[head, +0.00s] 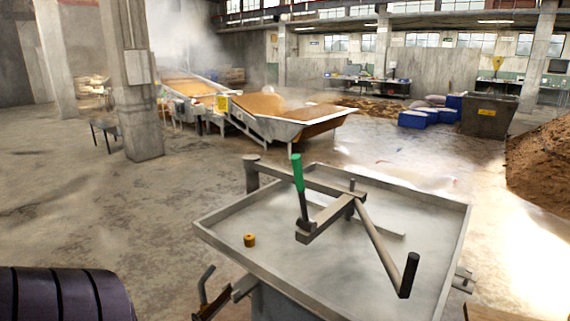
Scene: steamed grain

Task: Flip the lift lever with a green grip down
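The lift lever (302,205) stands nearly upright on a grey metal linkage above a shallow metal tray table. Its green grip (298,172) is at the top, tilted slightly left. The lever's foot meets a grey block (322,222) on the linkage. Neither of my grippers shows in the head view, and nothing touches the green grip.
A second bar with a black handle (409,272) slants toward the tray's front right. A small orange cylinder (249,240) sits in the tray (215,225). A bent grey handle (206,282) sticks out at the front left. Open concrete floor lies left.

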